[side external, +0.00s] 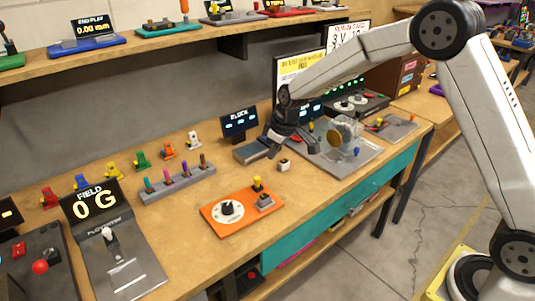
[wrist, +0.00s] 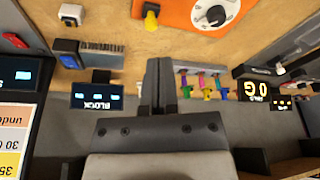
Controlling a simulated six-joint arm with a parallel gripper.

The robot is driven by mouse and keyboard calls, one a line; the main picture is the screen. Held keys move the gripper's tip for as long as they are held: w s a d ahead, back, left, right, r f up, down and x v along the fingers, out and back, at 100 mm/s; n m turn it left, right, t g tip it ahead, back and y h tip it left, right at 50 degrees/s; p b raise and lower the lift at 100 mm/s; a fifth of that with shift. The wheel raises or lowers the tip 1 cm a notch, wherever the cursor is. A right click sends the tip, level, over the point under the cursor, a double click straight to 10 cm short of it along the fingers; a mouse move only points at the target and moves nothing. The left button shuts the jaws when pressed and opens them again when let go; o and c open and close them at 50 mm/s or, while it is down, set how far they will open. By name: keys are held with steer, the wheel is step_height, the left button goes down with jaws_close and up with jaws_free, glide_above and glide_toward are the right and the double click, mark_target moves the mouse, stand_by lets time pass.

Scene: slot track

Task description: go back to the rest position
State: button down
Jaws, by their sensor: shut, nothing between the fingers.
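My gripper (side external: 273,147) is in the side external view, above the back half of the wooden bench (side external: 185,243). It is near a grey slotted block (side external: 246,155) and a small dark display (side external: 239,122). In the wrist view my gripper (wrist: 159,62) shows its two dark fingers side by side, shut and empty. The display (wrist: 96,97) and the slotted block (wrist: 100,55) lie left of the fingers there. I cannot tell the exact height of the fingertips over the bench.
A small white block (side external: 285,165) and an orange dial panel (side external: 240,212) stand in front. A grey rack with coloured pegs (side external: 178,184) is left. A grey plate with a clear dome (side external: 343,132) is right. A shelf (side external: 160,45) runs above behind.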

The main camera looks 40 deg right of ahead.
steer(key=s+d+m+h, duration=0.1)
steer(key=s+m, duration=0.3)
steer(key=s, duration=2.1)
steer(key=shift+s+d, duration=0.3)
steer(key=shift+d, duration=0.2)
